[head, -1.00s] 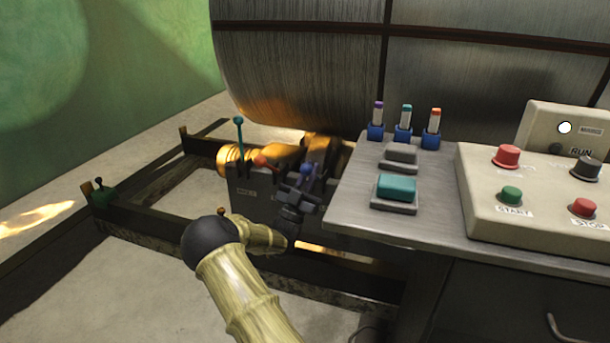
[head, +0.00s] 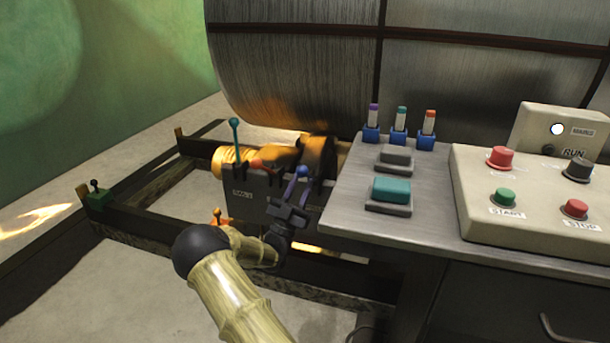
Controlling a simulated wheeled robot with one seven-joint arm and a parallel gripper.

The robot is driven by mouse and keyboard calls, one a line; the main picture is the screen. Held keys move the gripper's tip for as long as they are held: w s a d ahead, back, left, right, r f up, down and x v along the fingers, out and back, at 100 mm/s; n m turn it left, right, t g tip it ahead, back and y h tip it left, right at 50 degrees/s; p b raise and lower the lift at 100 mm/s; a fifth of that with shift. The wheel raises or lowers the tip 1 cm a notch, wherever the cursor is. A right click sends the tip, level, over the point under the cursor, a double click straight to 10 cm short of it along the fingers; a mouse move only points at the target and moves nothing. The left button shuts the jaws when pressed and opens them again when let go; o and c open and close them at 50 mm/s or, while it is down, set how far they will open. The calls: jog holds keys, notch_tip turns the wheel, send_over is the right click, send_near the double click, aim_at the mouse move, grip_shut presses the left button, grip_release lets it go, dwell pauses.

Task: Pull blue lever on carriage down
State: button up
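The carriage (head: 245,200) is a dark grey box on rails in front of the big drum, left of the desk. A blue lever (head: 302,171) with a round knob stands up at its right side. A teal lever (head: 235,124) stands at its left end and an orange-red knob (head: 256,163) sits between them. My gripper (head: 290,198) is dark and is just below and in front of the blue knob. The fingers overlap the lever's shaft in the picture, so I cannot tell whether they touch it or how far they are open.
The desk (head: 345,220) stands close to the right of my gripper, with teal and grey buttons and a control box (head: 530,205). The drum (head: 290,70) is behind. Dark floor rails (head: 140,225) run left. A small orange part (head: 217,217) shows behind my arm.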

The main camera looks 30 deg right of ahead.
jog(key=p+v, duration=0.2)
jog(key=v, duration=1.2)
